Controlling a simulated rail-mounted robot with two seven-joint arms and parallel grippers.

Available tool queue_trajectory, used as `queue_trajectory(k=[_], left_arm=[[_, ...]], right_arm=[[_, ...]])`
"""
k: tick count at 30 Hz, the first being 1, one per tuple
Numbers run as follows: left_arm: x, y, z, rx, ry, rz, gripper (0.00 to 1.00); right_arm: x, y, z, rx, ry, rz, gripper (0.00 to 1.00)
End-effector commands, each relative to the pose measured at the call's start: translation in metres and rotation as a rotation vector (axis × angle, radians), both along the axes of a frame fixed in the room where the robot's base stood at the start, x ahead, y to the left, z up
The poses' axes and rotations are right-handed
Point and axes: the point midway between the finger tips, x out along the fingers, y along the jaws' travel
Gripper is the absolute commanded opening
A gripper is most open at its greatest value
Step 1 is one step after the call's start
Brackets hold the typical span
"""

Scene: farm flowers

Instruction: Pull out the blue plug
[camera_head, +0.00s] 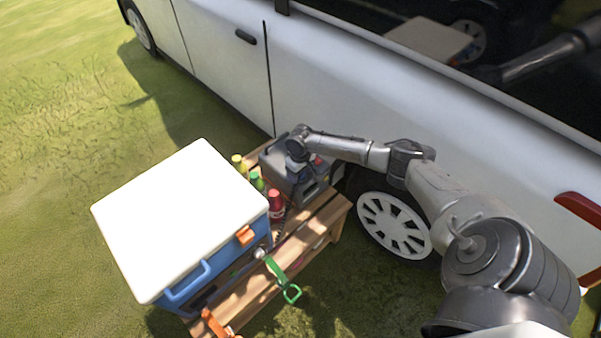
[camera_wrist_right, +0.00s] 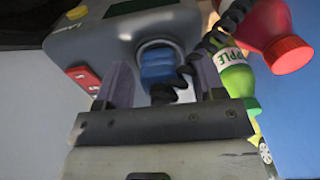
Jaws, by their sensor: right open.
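The blue plug (camera_wrist_right: 157,66) sits in a socket on the face of a grey power box (camera_wrist_right: 120,30) in the right wrist view. A black coiled cord (camera_wrist_right: 185,75) runs from the plug up to the right. My right gripper (camera_wrist_right: 163,80) is open, with one finger on each side of the plug; I cannot tell whether either touches it. In the head view the grey power box (camera_head: 283,170) stands on a wooden bench and my right gripper (camera_head: 298,156) is at it. The plug cannot be made out there. My left gripper is not in view.
A blue cooler with a white lid (camera_head: 180,215) stands on the wooden bench (camera_head: 318,228) beside the box. Several bottles, including a red one (camera_head: 276,205), stand between them. A white vehicle (camera_head: 340,100) is close behind. A green bottle (camera_wrist_right: 235,75) is near the right finger.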

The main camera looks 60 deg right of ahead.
Motion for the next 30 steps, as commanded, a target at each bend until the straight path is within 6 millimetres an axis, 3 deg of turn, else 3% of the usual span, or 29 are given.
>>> queue_trajectory(k=[16, 30], left_arm=[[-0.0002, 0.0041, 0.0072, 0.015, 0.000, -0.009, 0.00], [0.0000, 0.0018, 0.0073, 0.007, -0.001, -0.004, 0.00]], right_arm=[[-0.0001, -0.0001, -0.0001, 0.000, 0.000, -0.001, 0.63], [-0.0001, -0.0001, 0.0001, 0.000, 0.000, 0.000, 0.18]])
